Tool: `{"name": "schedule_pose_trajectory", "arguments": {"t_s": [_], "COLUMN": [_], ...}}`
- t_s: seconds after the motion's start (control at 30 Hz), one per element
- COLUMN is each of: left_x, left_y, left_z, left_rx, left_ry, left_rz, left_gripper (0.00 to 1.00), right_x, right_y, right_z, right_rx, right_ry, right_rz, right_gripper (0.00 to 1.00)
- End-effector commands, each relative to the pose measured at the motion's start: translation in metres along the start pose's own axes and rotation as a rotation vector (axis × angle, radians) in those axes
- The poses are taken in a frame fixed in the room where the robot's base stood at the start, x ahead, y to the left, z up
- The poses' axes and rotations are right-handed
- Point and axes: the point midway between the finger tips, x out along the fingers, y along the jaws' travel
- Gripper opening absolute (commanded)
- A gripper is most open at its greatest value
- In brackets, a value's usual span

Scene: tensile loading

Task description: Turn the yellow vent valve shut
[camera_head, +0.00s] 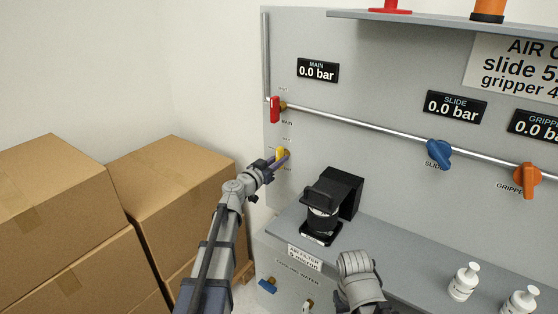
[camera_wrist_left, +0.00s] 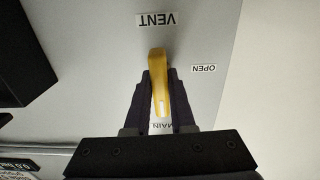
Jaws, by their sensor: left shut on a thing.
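The yellow vent valve (camera_head: 281,154) is on the grey panel at its left side, below the red main valve (camera_head: 275,109). In the left wrist view its yellow handle (camera_wrist_left: 157,72) stands nearly upright in the picture, between the upside-down VENT label (camera_wrist_left: 157,20) and the MAIN label. The OPEN label (camera_wrist_left: 204,69) is off to its right. My left gripper (camera_head: 280,162) is shut on the handle, with one dark finger on each side, as the left wrist view (camera_wrist_left: 160,100) shows. The fingers hide part of the handle. My right gripper's fingers are not visible.
A metal pipe (camera_head: 360,126) runs across the panel to a blue slide valve (camera_head: 438,152) and an orange gripper valve (camera_head: 527,178). A black device (camera_head: 337,196) stands on the shelf right of my left gripper. Cardboard boxes (camera_head: 173,190) stand left. The main display reads 0.0 bar.

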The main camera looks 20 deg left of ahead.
Motion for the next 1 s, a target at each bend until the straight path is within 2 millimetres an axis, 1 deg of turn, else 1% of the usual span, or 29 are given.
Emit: {"name": "schedule_pose_trajectory", "arguments": {"t_s": [0.2, 0.63, 0.67, 0.9, 1.0], "left_x": [-0.0006, -0.0006, -0.0006, -0.0003, -0.0002], "left_y": [0.0004, 0.0005, 0.0005, 0.0002, 0.0001], "left_z": [0.0004, 0.0005, 0.0005, 0.0002, 0.0002], "left_rx": [0.037, 0.043, 0.043, 0.041, 0.04], "left_ry": [-0.001, -0.001, -0.001, 0.0, 0.0], "left_rz": [0.001, 0.001, 0.001, 0.001, 0.0], "left_gripper": [0.0, 0.0, 0.26, 0.53, 0.53], "right_x": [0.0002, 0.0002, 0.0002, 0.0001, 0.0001], "right_y": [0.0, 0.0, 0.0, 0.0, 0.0], "right_z": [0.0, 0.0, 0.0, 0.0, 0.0], "right_rx": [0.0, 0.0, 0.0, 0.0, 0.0], "right_ry": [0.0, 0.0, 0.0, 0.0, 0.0], "right_rz": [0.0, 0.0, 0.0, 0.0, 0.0], "right_gripper": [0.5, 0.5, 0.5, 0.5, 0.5]}}
